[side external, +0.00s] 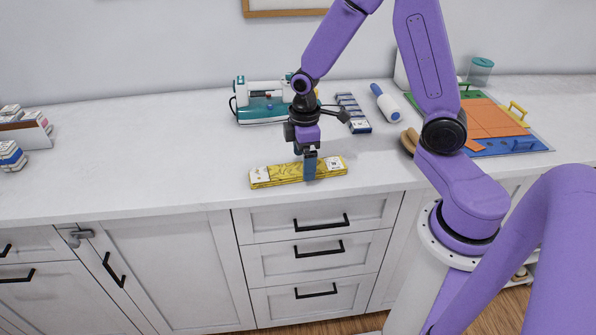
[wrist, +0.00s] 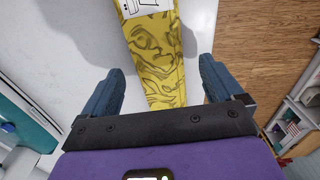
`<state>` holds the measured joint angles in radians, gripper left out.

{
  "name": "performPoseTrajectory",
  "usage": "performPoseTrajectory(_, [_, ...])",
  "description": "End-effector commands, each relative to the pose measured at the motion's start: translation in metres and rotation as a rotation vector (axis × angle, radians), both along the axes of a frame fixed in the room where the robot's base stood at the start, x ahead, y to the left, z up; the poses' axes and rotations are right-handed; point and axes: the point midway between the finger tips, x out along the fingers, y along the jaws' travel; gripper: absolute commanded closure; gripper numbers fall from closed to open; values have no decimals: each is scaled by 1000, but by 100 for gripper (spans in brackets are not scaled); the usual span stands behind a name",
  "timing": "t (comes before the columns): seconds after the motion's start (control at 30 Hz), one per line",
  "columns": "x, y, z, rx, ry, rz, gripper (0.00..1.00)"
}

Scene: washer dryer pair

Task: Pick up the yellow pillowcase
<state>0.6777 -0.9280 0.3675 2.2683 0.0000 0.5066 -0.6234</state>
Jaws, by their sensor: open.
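The yellow pillowcase (side external: 276,176) is a long folded bundle with a swirl pattern and white printed patches near its ends. It lies on the white counter, close to the front edge above the drawers. My gripper (side external: 310,172) is over its right half, pointing down, with the fingers at about the bundle's height. In the wrist view the pillowcase (wrist: 158,55) runs between the two blue fingers of my gripper (wrist: 163,88), with a gap visible on each side. The gripper is open. The part of the pillowcase nearest the palm is hidden by the gripper.
A teal and white sewing machine (side external: 263,108) stands behind the pillowcase. A row of small blue boxes (side external: 353,115) and a white-and-blue bottle (side external: 386,103) are behind to the right. A cutting mat (side external: 530,143) is farther right. The counter to the left (side external: 150,140) is clear.

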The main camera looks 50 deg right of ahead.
Motion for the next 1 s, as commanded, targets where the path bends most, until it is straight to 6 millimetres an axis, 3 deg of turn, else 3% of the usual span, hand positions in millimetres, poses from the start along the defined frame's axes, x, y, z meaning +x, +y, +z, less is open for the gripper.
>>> performPoseTrajectory(0.2, [0,0,-18,0,1,0,6])
performPoseTrajectory(0.47, [0,0,-19,0,-1,0,6])
performPoseTrajectory(0.67, [0,0,-19,1,-1,0,68])
performPoseTrajectory(1.0, [1,0,-16,1,-2,0,69])
